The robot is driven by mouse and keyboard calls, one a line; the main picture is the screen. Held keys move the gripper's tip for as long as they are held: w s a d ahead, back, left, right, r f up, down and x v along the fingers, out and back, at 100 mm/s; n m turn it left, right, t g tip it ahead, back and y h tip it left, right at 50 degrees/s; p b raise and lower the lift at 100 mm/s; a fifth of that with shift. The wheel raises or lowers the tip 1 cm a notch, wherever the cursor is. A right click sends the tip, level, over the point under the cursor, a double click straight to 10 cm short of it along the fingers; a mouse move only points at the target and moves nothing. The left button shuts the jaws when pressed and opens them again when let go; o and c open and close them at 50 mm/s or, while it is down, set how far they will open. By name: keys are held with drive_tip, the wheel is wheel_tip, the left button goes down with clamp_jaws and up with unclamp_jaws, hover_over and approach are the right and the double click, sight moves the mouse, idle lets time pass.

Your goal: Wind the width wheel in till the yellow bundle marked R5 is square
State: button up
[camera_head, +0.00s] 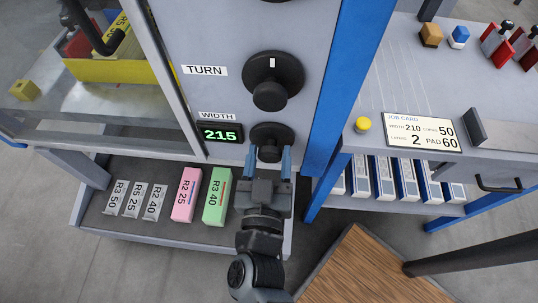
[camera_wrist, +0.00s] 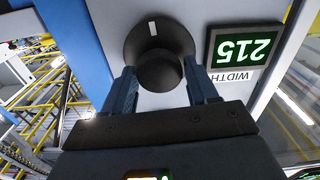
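The width wheel (camera_head: 269,134) is a dark disc with a round knob, low on the grey panel under the WIDTH label. It also shows in the wrist view (camera_wrist: 159,42). My gripper (camera_head: 269,158) has one blue finger on each side of the knob, and its fingertips also show in the wrist view (camera_wrist: 161,70). Whether they press on the knob is not clear. The green display (camera_head: 220,133) reads 215. The yellow bundle marked R5 (camera_head: 119,27) sits at the upper left behind the frame, partly hidden by a dark curved bar. I cannot tell whether it is square.
The larger TURN wheel (camera_head: 272,80) is just above. A job card (camera_head: 422,132) on the right reads WIDTH 210. A pink bundle (camera_head: 187,194) and a green bundle (camera_head: 217,196) stand on the lower shelf left of my arm. A blue post (camera_head: 345,85) rises right of the wheels.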

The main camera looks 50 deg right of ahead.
drive_tip(key=c, duration=0.7)
drive_tip(key=m+p, duration=0.1)
drive_tip(key=m, duration=0.2)
drive_tip(key=shift+m+p, duration=0.35)
drive_tip(key=shift+m, duration=0.05)
drive_tip(key=m, duration=0.4)
drive_tip(key=shift+s+d+f+m+p, duration=0.1)
drive_tip(key=shift+s+m+p, duration=0.05)
drive_tip(key=shift+m+p, duration=0.25)
drive_tip(key=o, duration=1)
drive_tip(key=shift+o, duration=0.2)
